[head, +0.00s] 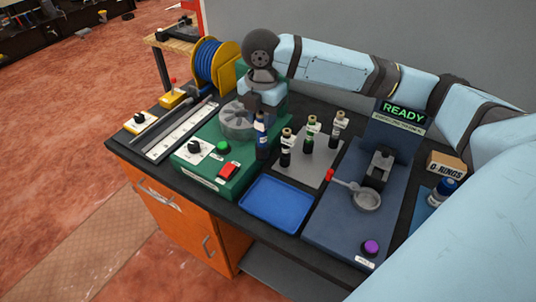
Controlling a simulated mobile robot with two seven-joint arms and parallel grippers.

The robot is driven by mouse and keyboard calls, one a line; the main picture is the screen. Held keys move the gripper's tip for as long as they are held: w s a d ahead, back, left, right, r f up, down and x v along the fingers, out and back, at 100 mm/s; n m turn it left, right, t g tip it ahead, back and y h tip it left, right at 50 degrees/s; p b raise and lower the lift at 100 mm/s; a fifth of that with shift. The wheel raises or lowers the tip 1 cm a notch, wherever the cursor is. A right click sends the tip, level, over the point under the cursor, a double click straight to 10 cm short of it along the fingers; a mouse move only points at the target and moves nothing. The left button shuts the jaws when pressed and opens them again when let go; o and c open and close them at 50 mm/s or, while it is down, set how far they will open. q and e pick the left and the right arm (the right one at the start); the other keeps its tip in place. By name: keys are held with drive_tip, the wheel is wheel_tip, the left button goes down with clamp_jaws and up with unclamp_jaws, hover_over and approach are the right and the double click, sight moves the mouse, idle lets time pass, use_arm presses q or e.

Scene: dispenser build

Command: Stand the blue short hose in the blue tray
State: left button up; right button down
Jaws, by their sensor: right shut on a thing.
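The blue tray (270,204) lies flat and empty at the front middle of the bench. My right gripper (262,109) reaches in from the right, points down over the green machine's right side, and is shut on a dark blue upright piece (262,145), which looks like the blue short hose. The piece stands behind and left of the tray, outside it. I cannot tell whether its lower end touches the green machine. The finger contact is small and partly hidden. My left gripper is out of view.
A grey plate (317,172) with several dark upright fittings stands behind the tray. The green machine (208,178) is to the left. A dark blue station (325,225) with a red-tipped lever and a READY screen (402,114) is to the right. A blue hose reel (212,62) stands behind.

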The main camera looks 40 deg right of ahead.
sight(263, 135)
wheel_tip(263, 135, down, 16)
idle(0.5)
drive_tip(key=shift+r, duration=0.1)
drive_tip(key=c, duration=0.8)
unclamp_jaws()
drive_tip(key=shift+c, duration=0.2)
wheel_tip(263, 135, up, 12)
drive_tip(key=shift+r, duration=0.1)
